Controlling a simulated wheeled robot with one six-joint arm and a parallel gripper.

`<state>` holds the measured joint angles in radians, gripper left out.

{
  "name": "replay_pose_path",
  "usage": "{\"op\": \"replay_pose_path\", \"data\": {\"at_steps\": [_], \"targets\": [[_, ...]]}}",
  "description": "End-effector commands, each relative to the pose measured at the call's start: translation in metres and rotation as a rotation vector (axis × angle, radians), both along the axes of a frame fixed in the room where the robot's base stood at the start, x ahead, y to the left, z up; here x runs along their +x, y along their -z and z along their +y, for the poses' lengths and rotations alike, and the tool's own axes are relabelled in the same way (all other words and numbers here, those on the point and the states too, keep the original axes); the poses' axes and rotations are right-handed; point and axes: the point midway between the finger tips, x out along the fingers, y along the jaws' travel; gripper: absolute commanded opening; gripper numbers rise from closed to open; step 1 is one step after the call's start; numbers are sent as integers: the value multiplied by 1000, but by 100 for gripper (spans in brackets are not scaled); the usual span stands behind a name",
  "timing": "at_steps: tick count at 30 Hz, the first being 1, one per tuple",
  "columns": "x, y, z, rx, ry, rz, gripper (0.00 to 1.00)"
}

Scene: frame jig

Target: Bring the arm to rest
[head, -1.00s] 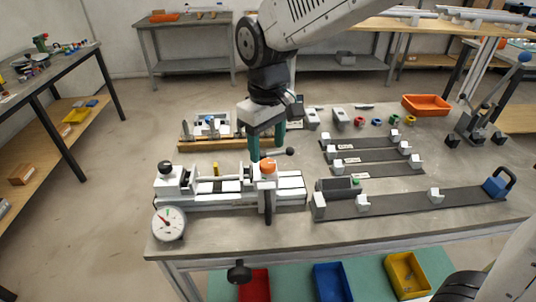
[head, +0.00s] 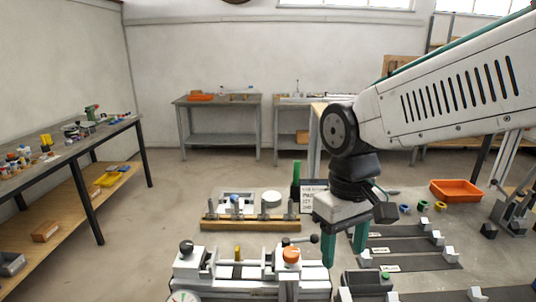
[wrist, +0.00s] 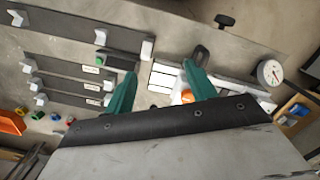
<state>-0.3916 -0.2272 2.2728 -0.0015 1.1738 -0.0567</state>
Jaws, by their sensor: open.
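My gripper (head: 345,246) hangs from my arm in the head view, fingers pointing down, above the workbench. Its two green fingers stand apart with nothing between them; the wrist view shows them spread as well (wrist: 158,92). The white clamping jig (head: 252,268) with an orange knob (head: 291,256) lies to the left of and below the gripper in the head view. In the wrist view the jig (wrist: 165,70) shows between and beyond the fingers, partly hidden by the right finger.
Dark strips with white blocks (head: 410,246) lie right of my gripper. An orange bin (head: 456,191) sits at the back right. A wooden rack with bolts (head: 250,223) stands behind the jig. A side table (head: 70,150) is at the left, with open floor between.

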Motion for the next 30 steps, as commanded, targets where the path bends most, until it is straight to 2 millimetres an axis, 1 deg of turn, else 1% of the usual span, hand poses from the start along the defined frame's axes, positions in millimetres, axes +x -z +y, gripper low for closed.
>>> {"op": "replay_pose_path", "data": {"at_steps": [1,3,6,9,12,15,18,30], "targets": [[-16,-4,-21,4,55,-13,56],[-38,-7,-45,7,127,-27,56],[-70,-7,-75,13,228,-54,56],[-95,-6,-97,20,316,-90,56],[-111,-7,-111,28,378,-129,56],[-119,-10,-120,34,421,-167,56],[-120,-15,-126,37,446,-192,56],[-119,-15,-126,36,450,-192,56]]}}
